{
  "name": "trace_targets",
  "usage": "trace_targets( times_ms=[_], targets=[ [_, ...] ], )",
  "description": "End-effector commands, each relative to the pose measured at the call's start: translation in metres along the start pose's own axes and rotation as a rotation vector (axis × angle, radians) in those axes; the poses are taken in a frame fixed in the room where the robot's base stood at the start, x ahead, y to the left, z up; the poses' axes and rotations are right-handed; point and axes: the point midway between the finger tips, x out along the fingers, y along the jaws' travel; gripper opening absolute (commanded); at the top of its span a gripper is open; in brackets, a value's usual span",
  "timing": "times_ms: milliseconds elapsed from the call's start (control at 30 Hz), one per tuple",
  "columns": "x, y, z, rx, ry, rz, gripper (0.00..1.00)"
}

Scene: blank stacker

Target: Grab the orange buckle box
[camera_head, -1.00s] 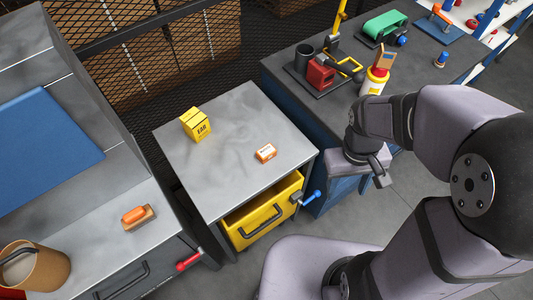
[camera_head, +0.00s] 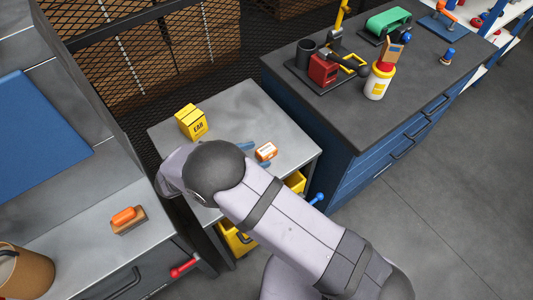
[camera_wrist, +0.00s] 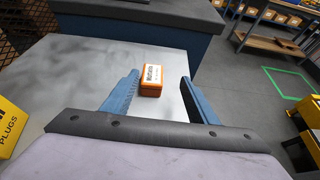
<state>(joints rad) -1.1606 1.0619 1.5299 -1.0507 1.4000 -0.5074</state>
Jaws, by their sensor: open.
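The orange buckle box (camera_head: 266,151), small with a white label band, lies on the grey top of the small cabinet (camera_head: 246,100). In the wrist view the orange buckle box (camera_wrist: 151,80) shows between and a little beyond my two blue fingers. My gripper (camera_wrist: 160,78) is open and empty, with one finger on each side of the box's line. In the head view my gripper (camera_head: 256,154) is mostly hidden behind my arm, with blue fingertips showing near the box. I cannot tell the exact height of the fingers above the top.
A yellow ear plug box (camera_head: 192,122) stands at the back left of the same top, also seen at the wrist view's left edge. The yellow drawer (camera_head: 236,240) below is partly open. A dark workbench (camera_head: 420,80) with tools and a white bottle (camera_head: 377,83) stands to the right.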

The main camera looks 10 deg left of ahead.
Motion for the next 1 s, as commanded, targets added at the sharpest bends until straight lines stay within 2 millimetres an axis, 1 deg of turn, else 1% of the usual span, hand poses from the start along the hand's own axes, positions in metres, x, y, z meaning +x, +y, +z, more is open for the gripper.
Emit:
trace_targets(
  times_ms=[67,233,500,667,767,1000],
  targets=[
    [-0.004,0.004,-0.005,-0.018,-0.015,0.022,0.53],
    [-0.005,0.006,-0.005,-0.025,-0.022,0.03,0.53],
    [0.014,0.006,-0.004,-0.023,-0.021,0.028,0.53],
    [0.017,0.006,-0.006,-0.023,-0.02,0.028,0.53],
    [0.023,0.007,-0.005,-0.024,-0.021,0.025,0.53],
    [0.051,0.012,-0.007,-0.023,-0.021,0.024,0.53]
  ],
)
